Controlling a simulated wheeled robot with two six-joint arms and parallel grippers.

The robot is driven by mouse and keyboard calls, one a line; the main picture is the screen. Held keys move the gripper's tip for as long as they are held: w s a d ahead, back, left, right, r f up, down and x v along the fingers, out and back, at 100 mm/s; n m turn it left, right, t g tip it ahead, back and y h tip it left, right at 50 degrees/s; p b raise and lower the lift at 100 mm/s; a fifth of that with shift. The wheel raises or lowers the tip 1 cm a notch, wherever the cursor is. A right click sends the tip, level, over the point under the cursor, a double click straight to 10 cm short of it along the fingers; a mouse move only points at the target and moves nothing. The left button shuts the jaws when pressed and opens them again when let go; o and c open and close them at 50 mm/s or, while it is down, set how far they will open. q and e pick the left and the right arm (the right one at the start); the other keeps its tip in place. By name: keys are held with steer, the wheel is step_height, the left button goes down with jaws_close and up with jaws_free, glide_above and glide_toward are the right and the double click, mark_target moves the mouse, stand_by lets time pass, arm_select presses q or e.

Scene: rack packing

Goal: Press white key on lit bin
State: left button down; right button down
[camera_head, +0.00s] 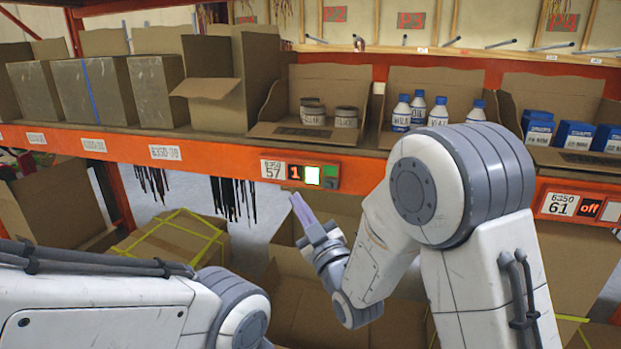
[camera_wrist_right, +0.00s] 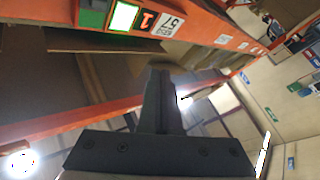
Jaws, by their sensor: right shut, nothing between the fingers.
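The lit bin's panel, labelled 6350 57, is on the orange shelf beam in the head view. It has a red "1" display (camera_head: 295,172), a bright white key (camera_head: 312,175) and a green part (camera_head: 330,172). The white key also shows at the top of the right wrist view (camera_wrist_right: 123,16). Above the panel is a cardboard bin (camera_head: 275,130) with two jars (camera_head: 346,117). My right gripper (camera_head: 296,200) is shut and empty, below and slightly left of the key, apart from it. Its closed fingers show in the wrist view (camera_wrist_right: 160,78). My left arm is at lower left; its gripper is out of view.
The orange beam (camera_head: 225,160) runs across the view. Bins with white bottles (camera_head: 402,112) and blue boxes (camera_head: 575,133) stand to the right. A second panel (camera_head: 588,208) reads "off". Open cardboard boxes (camera_head: 300,320) lie below the beam.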

mark_target(312, 186)
steer(key=shift+r, duration=0.1)
steer(key=shift+w+d+p, duration=0.25)
steer(key=shift+w+d, duration=0.2)
steer(key=shift+w, duration=0.95)
steer(key=shift+w+d+p, duration=0.2)
steer(key=shift+w+d, duration=0.3)
steer(key=shift+w, duration=0.9)
steer(key=shift+w+d+p, duration=0.25)
steer(key=shift+w+d, duration=0.2)
steer(key=shift+w, duration=0.95)
steer(key=shift+w+d+b, duration=0.1)
steer(key=shift+w+b, duration=0.15)
steer(key=shift+b, duration=0.2)
